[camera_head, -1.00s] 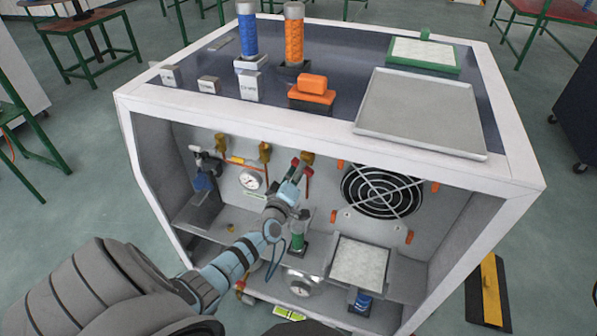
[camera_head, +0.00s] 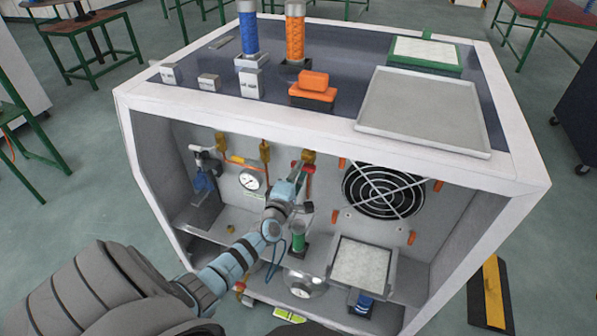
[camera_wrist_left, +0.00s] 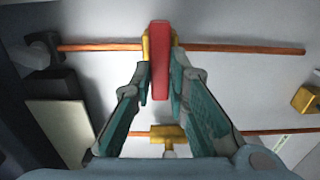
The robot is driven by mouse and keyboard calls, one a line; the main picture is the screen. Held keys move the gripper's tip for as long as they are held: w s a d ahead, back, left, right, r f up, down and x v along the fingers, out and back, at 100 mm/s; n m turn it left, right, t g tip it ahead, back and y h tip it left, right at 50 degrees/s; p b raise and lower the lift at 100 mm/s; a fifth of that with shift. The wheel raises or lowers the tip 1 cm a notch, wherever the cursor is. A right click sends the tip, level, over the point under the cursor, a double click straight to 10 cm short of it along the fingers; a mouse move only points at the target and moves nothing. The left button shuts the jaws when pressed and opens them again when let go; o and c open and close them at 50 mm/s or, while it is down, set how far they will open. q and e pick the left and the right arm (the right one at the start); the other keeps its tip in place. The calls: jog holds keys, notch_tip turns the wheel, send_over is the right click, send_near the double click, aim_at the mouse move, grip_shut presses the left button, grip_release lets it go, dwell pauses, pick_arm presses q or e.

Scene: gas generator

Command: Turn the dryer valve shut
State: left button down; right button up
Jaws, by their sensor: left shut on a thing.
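The valve with a red handle (camera_wrist_left: 160,55) and a brass body (camera_head: 308,157) is on the back wall of the open cabinet, left of the fan. My left gripper (camera_head: 304,174) reaches in from the front and is at this handle. In the left wrist view, the two teal-padded fingers of my left gripper (camera_wrist_left: 162,70) are on either side of the red handle, shut on it. The handle stands lengthwise along the picture there, across a copper pipe (camera_wrist_left: 95,47). My right gripper is not in view.
A pressure gauge (camera_head: 250,180) and another brass fitting (camera_head: 265,151) are left of the valve. The caged fan (camera_head: 383,191) is to its right. A green-banded cylinder (camera_head: 299,238) and a tray with a white pad (camera_head: 362,262) stand below. The cabinet's top edge (camera_head: 330,128) overhangs the opening.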

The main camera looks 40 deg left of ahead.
pick_arm(q)
jog(key=shift+f, duration=0.1)
jog(key=c, duration=1.6)
grip_release()
jog(key=shift+o, duration=0.2)
jog(key=v, duration=1.2)
